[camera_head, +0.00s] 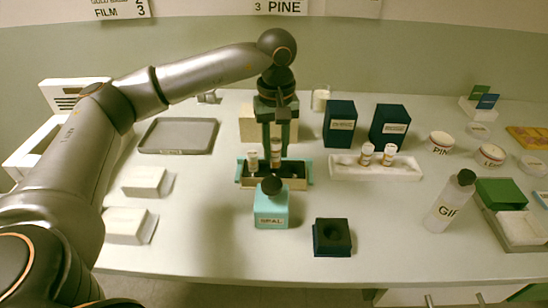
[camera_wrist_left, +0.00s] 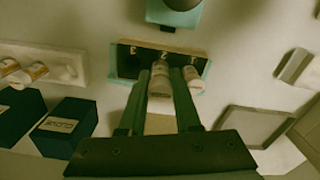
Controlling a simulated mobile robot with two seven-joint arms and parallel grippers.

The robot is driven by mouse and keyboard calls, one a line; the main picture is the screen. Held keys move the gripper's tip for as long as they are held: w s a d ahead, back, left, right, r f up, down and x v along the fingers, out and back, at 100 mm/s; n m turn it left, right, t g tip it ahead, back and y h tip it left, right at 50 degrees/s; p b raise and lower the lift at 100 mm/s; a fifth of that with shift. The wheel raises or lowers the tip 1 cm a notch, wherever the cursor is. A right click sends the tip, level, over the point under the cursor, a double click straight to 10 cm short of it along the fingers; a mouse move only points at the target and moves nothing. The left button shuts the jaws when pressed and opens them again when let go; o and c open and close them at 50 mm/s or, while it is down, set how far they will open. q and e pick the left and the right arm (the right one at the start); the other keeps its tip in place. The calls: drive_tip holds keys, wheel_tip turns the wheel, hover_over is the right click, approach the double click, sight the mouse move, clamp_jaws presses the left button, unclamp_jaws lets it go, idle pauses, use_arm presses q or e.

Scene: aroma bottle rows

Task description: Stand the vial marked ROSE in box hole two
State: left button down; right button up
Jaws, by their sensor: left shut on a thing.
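The box (camera_head: 243,181) is a dark-topped box with light wood and teal ends, mid-table. In the left wrist view its strip (camera_wrist_left: 127,47) carries the marks 3, 2 and 1 from left to right. My left gripper (camera_head: 276,143) points down over the box, shut on a white vial with a brown band (camera_head: 276,151). The held vial (camera_wrist_left: 160,82) lines up with the 2 mark; I cannot tell whether its base is inside the hole. Its label is not readable. Another vial (camera_head: 253,163) stands at the 1 end, beside the held one. My right gripper is not in view.
A white tray (camera_head: 345,171) with two vials (camera_head: 367,153) lies to the right. Dark blue boxes (camera_head: 340,122) are behind the tray, and a dark square holder (camera_head: 332,237) is nearer.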

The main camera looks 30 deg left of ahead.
sight(274, 158)
use_arm(q)
drive_tip(key=shift+w+a+f, duration=0.15)
drive_tip(key=shift+a+f, duration=0.05)
drive_tip(key=shift+f, duration=0.1)
drive_tip(key=f, duration=0.3)
drive_tip(key=shift+w+a+f, duration=0.1)
drive_tip(key=shift+w+a, duration=0.05)
drive_tip(key=shift+a, duration=0.1)
drive_tip(key=shift+f, duration=0.25)
drive_tip(key=shift+f, duration=0.2)
drive_tip(key=c, duration=0.9)
unclamp_jaws()
drive_tip(key=shift+r, duration=0.1)
drive_tip(key=shift+r, duration=0.3)
wheel_tip(274, 158, up, 12)
drive_tip(key=shift+f, duration=0.15)
